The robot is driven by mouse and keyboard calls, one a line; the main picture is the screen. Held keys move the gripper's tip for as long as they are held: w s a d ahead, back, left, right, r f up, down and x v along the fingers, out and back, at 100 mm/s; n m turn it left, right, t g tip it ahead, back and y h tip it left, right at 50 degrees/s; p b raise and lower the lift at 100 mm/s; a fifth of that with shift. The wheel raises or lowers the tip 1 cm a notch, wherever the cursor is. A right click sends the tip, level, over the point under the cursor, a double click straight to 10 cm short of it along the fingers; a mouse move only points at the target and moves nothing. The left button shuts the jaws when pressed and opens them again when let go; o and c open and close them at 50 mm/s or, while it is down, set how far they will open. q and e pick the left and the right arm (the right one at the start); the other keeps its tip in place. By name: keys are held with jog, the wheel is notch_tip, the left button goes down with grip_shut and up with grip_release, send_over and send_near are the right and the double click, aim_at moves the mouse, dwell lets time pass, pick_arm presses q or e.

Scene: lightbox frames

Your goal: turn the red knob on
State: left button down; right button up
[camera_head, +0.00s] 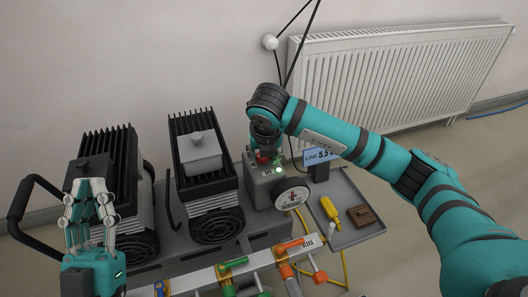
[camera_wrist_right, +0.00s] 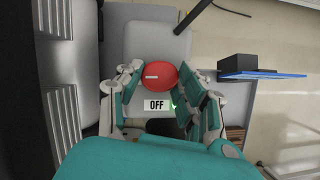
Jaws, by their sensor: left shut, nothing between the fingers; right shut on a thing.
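The red knob (camera_head: 264,159) sits on top of a grey box (camera_head: 256,182) with a round dial on its front. In the right wrist view the knob (camera_wrist_right: 160,73) is round with a short white mark on its left part. A label reading OFF (camera_wrist_right: 155,104) and a small green light (camera_wrist_right: 173,106) are beside it. My right gripper (camera_head: 263,150) reaches down from above, shut on the knob, with a finger on each side in the wrist view (camera_wrist_right: 158,78). My left gripper (camera_head: 88,187) is shut and empty at the far left, apart from the knob.
Two black finned units (camera_head: 203,180) stand left of the box. A grey tray (camera_head: 357,235) on the right holds a yellow tool (camera_head: 330,211) and a brown block (camera_head: 362,216). A small display (camera_head: 318,158) stands behind. Pipes with coloured valves (camera_head: 265,257) run in front.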

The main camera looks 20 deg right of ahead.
jog(key=shift+m, duration=0.3)
jog(key=o, duration=1.1)
jog(key=shift+o, duration=0.2)
jog(key=v, duration=1.2)
jog(key=shift+a, duration=0.2)
